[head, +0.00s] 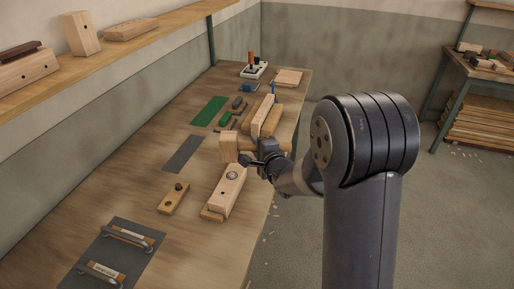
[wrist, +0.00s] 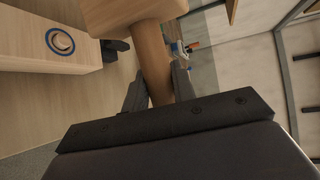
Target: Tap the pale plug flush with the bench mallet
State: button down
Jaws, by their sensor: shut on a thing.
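The bench mallet has a blocky wooden head (head: 229,148) and a round wooden handle. My gripper (head: 263,160) is shut on the handle, with the head out to the left. In the wrist view, the handle (wrist: 151,58) runs between my gripper's fingers (wrist: 158,84), and the mallet head (wrist: 125,12) is at the top. The pale plug (head: 232,175) shows as a small round in the top of a wooden block (head: 225,195), just nearer than the mallet head. In the wrist view, the plug (wrist: 61,42) is a pale disc with a dark blue ring. How far it stands proud cannot be told.
A small wooden piece with dark holes (head: 173,198) lies left of the block. A dark mat (head: 97,262) with two handled pieces is at the near left. Wooden blocks (head: 265,117) and small tools stand farther back. A shelf (head: 130,45) runs along the left wall.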

notch_tip(320, 180, down, 9)
jog(key=b, duration=0.7)
jog(key=shift+r, duration=0.2)
jog(key=shift+s+f, duration=0.15)
jog(key=shift+f+b, duration=0.15)
jog(key=shift+b, duration=0.25)
jog(key=shift+r+p, duration=2)
jog(key=shift+r, duration=0.8)
jog(key=shift+r, duration=0.15)
notch_tip(320, 180, up, 3)
jog(key=shift+f+p, duration=0.15)
jog(key=shift+p, duration=0.85)
jog(key=shift+f, duration=0.1)
jog(key=shift+f, duration=0.1)
